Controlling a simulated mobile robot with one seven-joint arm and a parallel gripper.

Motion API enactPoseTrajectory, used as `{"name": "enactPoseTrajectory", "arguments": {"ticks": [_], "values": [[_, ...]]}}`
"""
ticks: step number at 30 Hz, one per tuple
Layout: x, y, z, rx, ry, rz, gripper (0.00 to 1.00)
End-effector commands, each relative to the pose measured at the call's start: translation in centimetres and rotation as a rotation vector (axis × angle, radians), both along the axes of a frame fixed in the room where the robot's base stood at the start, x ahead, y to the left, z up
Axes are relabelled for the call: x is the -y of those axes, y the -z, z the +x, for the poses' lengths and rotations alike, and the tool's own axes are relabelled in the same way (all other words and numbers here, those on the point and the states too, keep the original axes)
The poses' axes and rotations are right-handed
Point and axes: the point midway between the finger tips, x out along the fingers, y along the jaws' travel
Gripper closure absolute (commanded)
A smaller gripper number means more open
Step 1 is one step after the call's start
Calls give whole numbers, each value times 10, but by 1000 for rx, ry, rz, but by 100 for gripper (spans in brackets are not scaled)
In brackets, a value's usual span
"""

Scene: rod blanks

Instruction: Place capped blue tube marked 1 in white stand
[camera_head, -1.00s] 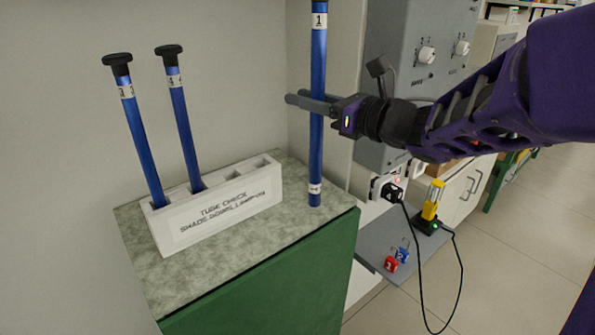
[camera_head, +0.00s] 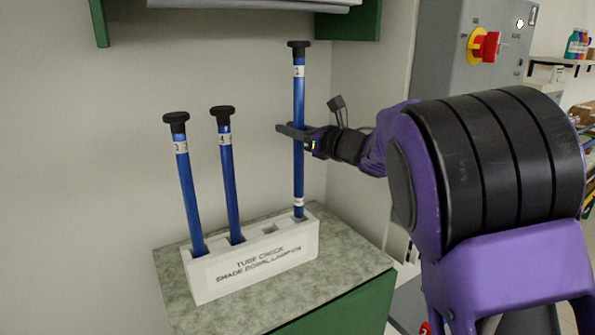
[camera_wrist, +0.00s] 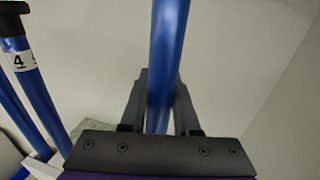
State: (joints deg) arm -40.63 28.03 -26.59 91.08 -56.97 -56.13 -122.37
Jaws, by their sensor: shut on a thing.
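The capped blue tube (camera_head: 299,95) is upright in my gripper (camera_head: 293,131), which is shut on its middle. It has a black cap, a small upper number label that read 1 in the earlier view, and a white band near its foot. Its foot is at the right-end slot of the white stand (camera_head: 228,277); I cannot tell how far it is in, if at all. In the wrist view, the tube (camera_wrist: 168,40) runs between both fingers (camera_wrist: 161,95), its ends out of sight.
Blue tubes marked 3 (camera_head: 188,190) and 4 (camera_head: 228,175) lean in the stand's left slots. The slot (camera_head: 269,229) left of the held tube is empty. The stand sits on a speckled cabinet top (camera_head: 340,262). A shelf (camera_head: 250,4) hangs above; a grey panel (camera_head: 440,50) stands right.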

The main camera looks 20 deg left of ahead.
Motion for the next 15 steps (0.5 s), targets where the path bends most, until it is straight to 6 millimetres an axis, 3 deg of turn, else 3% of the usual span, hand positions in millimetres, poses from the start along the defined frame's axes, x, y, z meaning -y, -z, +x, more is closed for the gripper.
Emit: {"name": "enactPoseTrajectory", "arguments": {"ticks": [1, 6, 15], "values": [[2, 17, 0, -8, 3, -5, 100], [3, 48, -1, -7, 3, -3, 100], [3, 72, -1, -4, 2, -3, 100]]}}
